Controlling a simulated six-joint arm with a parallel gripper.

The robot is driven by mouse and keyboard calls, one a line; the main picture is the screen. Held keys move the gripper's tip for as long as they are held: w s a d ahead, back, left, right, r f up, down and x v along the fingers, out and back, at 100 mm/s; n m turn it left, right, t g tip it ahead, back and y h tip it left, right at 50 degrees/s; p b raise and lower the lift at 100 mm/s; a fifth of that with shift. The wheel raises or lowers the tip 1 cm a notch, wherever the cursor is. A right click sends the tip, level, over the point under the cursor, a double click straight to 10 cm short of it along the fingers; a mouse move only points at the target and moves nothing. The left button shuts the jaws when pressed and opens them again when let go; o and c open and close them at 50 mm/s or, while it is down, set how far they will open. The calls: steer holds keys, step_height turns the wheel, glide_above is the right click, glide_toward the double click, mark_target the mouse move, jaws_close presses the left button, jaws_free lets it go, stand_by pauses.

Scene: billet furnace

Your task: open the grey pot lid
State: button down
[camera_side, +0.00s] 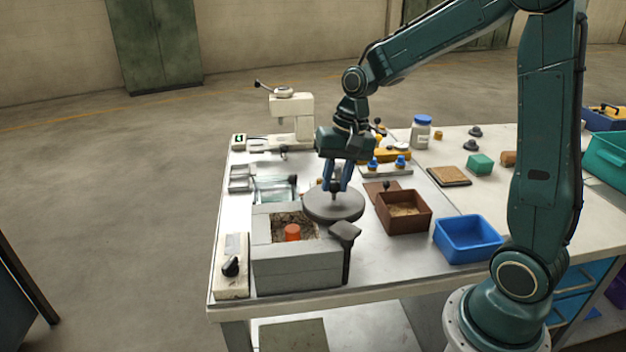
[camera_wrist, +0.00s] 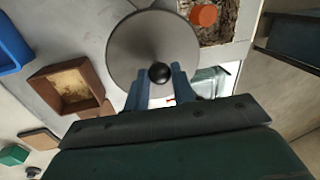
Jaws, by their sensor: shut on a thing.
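The grey pot lid (camera_side: 334,205) is a round flat disc with a dark knob, held over the right side of the grey furnace block (camera_side: 297,268). The block's square opening shows, with an orange billet (camera_side: 292,233) standing inside. My gripper (camera_side: 335,188) points down and is shut on the lid's knob. In the wrist view the lid (camera_wrist: 135,45) lies beside the opening, its knob (camera_wrist: 159,73) between my fingertips (camera_wrist: 160,85). The orange billet (camera_wrist: 204,15) shows at the top. I cannot tell whether the lid touches the block or the bench.
A brown box (camera_side: 404,212) and a blue bin (camera_side: 468,239) stand to the right of the lid. A glass tray (camera_side: 275,189) and a white press (camera_side: 291,115) stand behind. A switch panel (camera_side: 231,266) lies left.

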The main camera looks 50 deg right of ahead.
mark_target(349, 199)
steer(key=shift+s+d+m+t+h, duration=0.15)
steer(key=shift+s+d+m, duration=0.4)
steer(key=shift+s+m, duration=0.35)
steer(key=shift+s+d+m+t+h, duration=0.15)
steer(key=shift+s+d+m, duration=0.45)
steer(key=shift+m, duration=0.4)
steer(key=shift+a, duration=0.1)
steer(key=c, duration=1.2)
jaws_free()
steer(key=shift+s, duration=0.1)
steer(key=shift+r, duration=0.1)
steer(key=r, duration=0.4)
steer(key=s+d+r, duration=0.1)
steer(key=r, duration=0.4)
steer(key=s+r, duration=0.1)
steer(key=r, duration=0.3)
steer(key=shift+s+d+r, duration=0.15)
steer(key=shift+d+r, duration=0.05)
steer(key=shift+r, duration=0.05)
